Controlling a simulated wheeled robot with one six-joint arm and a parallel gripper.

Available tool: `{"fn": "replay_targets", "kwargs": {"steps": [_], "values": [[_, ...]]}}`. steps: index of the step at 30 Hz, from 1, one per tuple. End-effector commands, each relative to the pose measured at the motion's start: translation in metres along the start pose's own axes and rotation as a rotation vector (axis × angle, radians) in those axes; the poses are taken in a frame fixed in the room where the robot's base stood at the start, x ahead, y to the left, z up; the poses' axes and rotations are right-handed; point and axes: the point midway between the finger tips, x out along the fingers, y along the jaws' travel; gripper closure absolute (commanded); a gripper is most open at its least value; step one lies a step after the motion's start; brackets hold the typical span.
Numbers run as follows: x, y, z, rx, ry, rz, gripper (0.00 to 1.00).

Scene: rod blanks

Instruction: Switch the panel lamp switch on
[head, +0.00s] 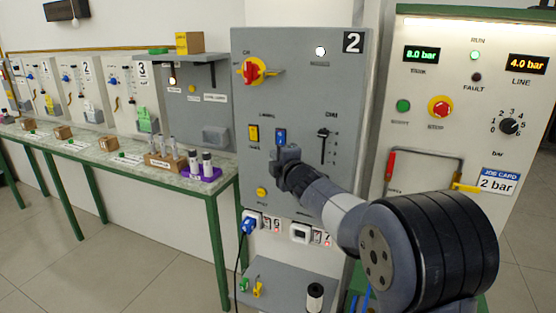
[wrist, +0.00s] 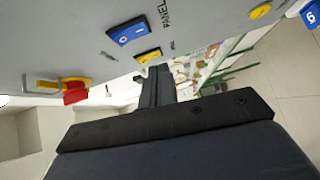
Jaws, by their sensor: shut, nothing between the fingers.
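The tall grey panel marked 2 (head: 300,95) carries two rocker switches side by side. The right one is a blue rocker switch (head: 280,136); in the wrist view this blue rocker (wrist: 127,31) shows O and I, with PANEL printed beside it. The left one is a yellow rocker switch (head: 254,133), also in the wrist view (wrist: 148,54). I cannot tell which way either is tipped. My gripper (head: 285,155) is shut and empty, with its tip just below the blue rocker in the head view. In the wrist view the fingers (wrist: 154,80) appear apart from both rockers.
A red and yellow rotary switch (head: 252,71), a slider (head: 323,146) and a yellow button (head: 262,191) surround the rockers. A white lamp (head: 320,51) looks bright near the top. A tall gauge cabinet (head: 455,120) stands right, a long bench (head: 120,160) left.

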Motion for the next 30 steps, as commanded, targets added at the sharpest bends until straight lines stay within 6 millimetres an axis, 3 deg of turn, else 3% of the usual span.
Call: {"fn": "replay_targets", "kwargs": {"steps": [9,15,30], "values": [[-0.060,-0.008,0.002,0.000,-0.003,0.002,1.00],[-0.084,-0.011,0.003,0.000,-0.003,0.002,1.00],[-0.091,-0.011,0.002,0.000,-0.002,0.001,1.00]]}}
